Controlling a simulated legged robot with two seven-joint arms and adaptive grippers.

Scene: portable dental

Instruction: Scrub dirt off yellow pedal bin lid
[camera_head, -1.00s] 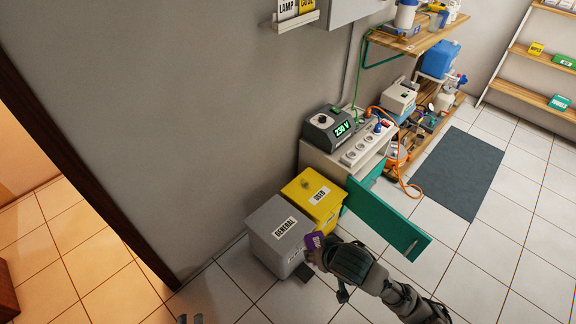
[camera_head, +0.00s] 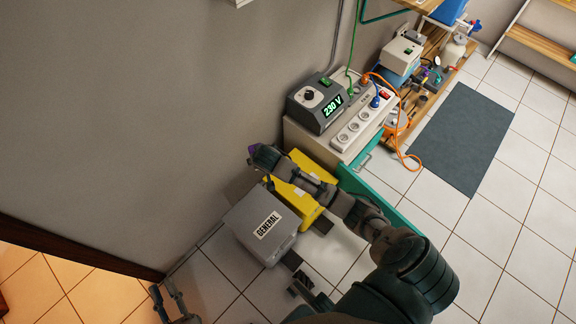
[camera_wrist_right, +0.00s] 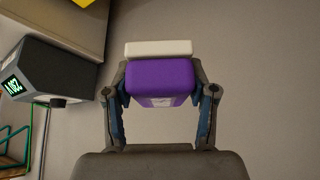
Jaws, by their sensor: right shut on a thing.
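The yellow pedal bin (camera_head: 310,207) stands on the floor, its lid partly hidden by my right arm. My right gripper (camera_head: 257,152) is beyond the lid's left back side, near the wall. It is shut on a purple sponge with a white layer (camera_wrist_right: 160,78), clear in the right wrist view; only a little purple shows in the head view. I cannot tell whether the sponge touches anything. Dirt on the lid cannot be made out. My left gripper (camera_head: 165,292) is open and empty, low at the left.
A grey bin marked GENERAL (camera_head: 250,212) stands left of the yellow one. Behind them, a cabinet carries a 230 V unit (camera_head: 318,102) and a power strip (camera_head: 357,125). A green panel (camera_head: 403,212) juts out at the right. A dark mat (camera_head: 458,140) lies on the tiles.

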